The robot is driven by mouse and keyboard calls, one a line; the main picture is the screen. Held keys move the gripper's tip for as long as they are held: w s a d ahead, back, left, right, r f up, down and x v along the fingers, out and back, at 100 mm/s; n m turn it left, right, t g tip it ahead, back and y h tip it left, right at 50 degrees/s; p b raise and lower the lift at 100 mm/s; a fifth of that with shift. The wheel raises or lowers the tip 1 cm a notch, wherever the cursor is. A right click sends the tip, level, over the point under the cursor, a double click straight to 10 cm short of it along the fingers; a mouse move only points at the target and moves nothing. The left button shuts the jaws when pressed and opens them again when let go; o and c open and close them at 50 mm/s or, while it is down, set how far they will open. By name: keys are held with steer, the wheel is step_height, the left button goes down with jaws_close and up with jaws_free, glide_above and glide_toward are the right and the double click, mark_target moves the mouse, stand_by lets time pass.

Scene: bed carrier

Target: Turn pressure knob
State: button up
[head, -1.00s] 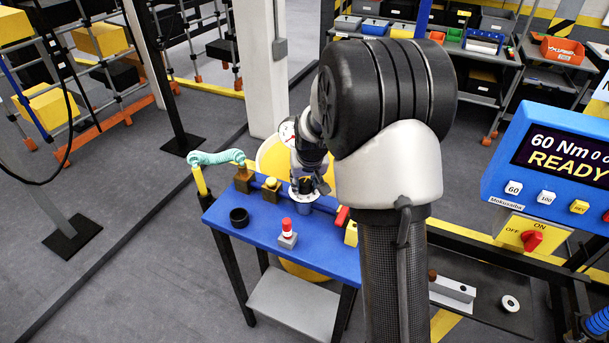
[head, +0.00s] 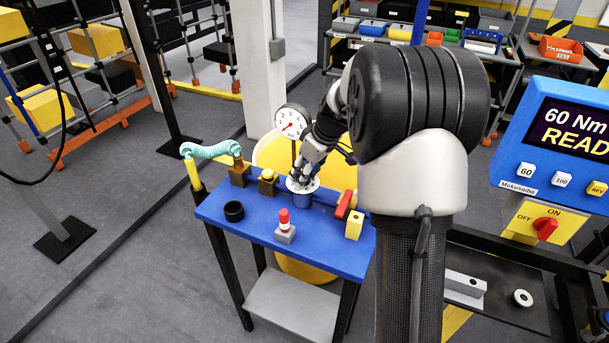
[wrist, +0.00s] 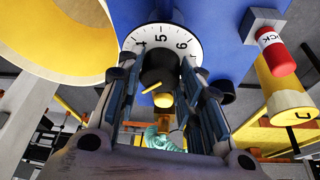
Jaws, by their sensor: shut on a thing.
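The dial (head: 313,187) also shows on the blue bench in the head view, where the knob is mostly hidden. My gripper (wrist: 162,84) is shut on the knob, with a finger on either side. In the head view my gripper (head: 304,176) comes down on the dial from above. A white round gauge (head: 291,121) with a red needle stands on a post behind it.
A blue control panel (head: 507,160) stands right.

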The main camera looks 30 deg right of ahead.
stand_by(0.5)
steer(key=o, duration=1.1)
steer(key=shift+c, duration=0.2)
steer(key=v, duration=1.2)
